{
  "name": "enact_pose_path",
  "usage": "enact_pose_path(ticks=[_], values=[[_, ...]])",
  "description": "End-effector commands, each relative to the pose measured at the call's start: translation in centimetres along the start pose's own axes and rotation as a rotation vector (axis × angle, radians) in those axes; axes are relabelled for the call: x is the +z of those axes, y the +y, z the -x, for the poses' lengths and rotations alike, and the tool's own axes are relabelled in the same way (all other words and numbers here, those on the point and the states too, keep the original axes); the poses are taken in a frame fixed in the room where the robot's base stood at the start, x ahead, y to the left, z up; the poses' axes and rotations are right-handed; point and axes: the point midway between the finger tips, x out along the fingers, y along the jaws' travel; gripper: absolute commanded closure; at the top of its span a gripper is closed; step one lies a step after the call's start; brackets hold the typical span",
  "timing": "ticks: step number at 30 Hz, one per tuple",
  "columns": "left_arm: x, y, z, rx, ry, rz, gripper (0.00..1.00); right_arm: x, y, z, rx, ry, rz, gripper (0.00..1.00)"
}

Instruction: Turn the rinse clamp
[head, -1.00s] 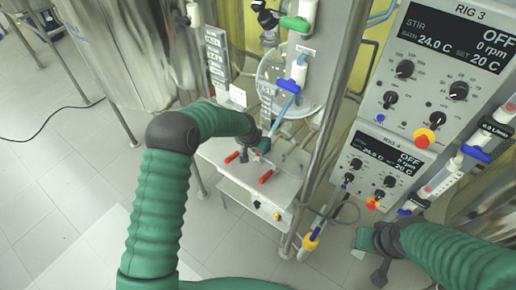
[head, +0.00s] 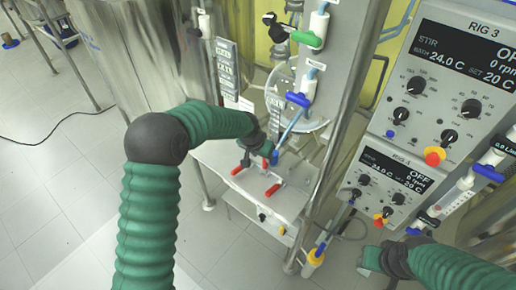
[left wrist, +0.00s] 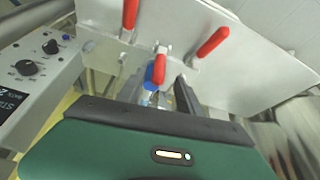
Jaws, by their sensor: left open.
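My left gripper (head: 266,149) hangs over the white bench top beside the red-handled clamps (head: 272,190). In the left wrist view its two dark fingers (left wrist: 161,80) are apart. Between and just beyond them are a blue piece (left wrist: 150,76) and a short red handle (left wrist: 160,66); I cannot tell whether they touch the fingers. Longer red handles (left wrist: 212,43) stand to either side. Which one is the rinse clamp cannot be read. My right gripper (head: 384,262) is low at the right, beneath the control boxes, its fingers unclear.
A steel post (head: 335,140) stands right of the bench (head: 225,162). A blue-handled valve (head: 298,100) with a tube and a green-handled valve (head: 305,39) are above it. The control box marked RIG 3 (head: 470,60) is at the right, a large steel vessel (head: 140,60) at the left.

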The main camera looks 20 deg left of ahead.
Motion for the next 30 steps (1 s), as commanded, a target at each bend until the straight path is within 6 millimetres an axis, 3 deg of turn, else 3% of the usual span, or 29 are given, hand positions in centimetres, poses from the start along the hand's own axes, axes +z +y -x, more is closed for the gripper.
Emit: enact_pose_path(ticks=[6, 10, 26, 29, 30], values=[[-0.1, -0.1, 6.0, -0.002, 0.003, 0.000, 0.58, 0.1, 0.0, -0.3, 0.000, 0.000, 0.000, 0.58], [-0.1, -0.1, 8.1, -0.001, 0.000, 0.000, 0.58, 0.1, 0.0, -0.4, 0.000, 0.000, 0.000, 0.58], [-0.1, 0.0, 8.9, 0.001, -0.002, 0.000, 0.58, 0.1, 0.0, -0.3, 0.000, 0.000, 0.000, 0.58], [1.4, 0.5, 9.2, -0.007, -0.018, -0.003, 0.58, 0.1, 0.0, -0.3, 0.000, 0.000, 0.000, 0.58], [2.9, 1.0, 9.4, -0.015, -0.033, -0.004, 0.58, 0.1, 0.0, -0.3, 0.000, 0.000, 0.000, 0.58]])
